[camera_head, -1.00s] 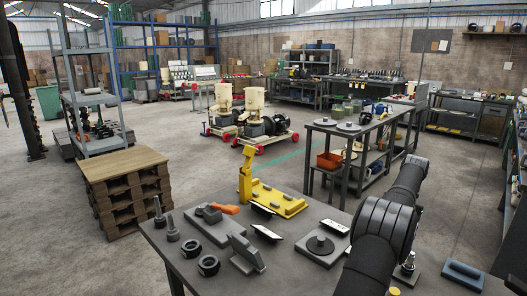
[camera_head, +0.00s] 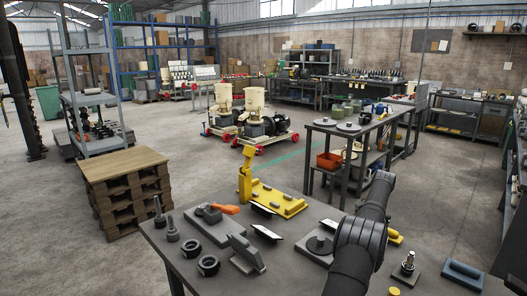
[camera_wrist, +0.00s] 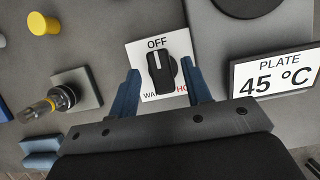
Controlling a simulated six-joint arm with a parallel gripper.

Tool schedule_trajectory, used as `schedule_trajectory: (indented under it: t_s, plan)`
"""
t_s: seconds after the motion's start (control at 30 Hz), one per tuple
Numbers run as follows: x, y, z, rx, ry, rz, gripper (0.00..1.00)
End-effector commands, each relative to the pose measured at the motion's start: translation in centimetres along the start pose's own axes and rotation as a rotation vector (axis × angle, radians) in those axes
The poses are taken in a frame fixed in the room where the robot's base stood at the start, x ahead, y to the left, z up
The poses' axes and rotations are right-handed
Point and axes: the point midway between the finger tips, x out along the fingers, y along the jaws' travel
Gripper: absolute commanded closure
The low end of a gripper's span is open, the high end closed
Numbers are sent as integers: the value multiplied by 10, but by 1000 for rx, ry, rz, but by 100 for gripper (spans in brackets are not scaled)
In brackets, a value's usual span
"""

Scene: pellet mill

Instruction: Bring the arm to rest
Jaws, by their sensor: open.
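In the wrist view my gripper (camera_wrist: 160,72) is open. Its two blue fingers stand apart on either side of a black rotary knob (camera_wrist: 162,75), and I cannot tell whether they touch it. The knob sits on a white label (camera_wrist: 150,48) and its white line points to OFF. Other words on the label are partly hidden by the fingers. A display (camera_wrist: 276,76) to the right reads PLATE 45 °C. In the head view my arm reaches over the bench (camera_head: 310,280), and the gripper itself is hidden.
In the head view a round plate (camera_head: 320,245), a yellow fixture (camera_head: 280,203), two dark nuts and a blue block (camera_head: 463,274) are on the bench.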

Motion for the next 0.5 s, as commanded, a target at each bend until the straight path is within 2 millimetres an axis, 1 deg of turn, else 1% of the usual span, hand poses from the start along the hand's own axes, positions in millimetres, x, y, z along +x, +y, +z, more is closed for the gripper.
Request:
schedule_trajectory:
  t_s: [0.03,0.1,0.5]
  plan:
    - [11,0,-4,0,-4,1,55]
    - [8,-2,-3,-57,1,24,55]
    - [8,-4,-2,-373,1,155,55]
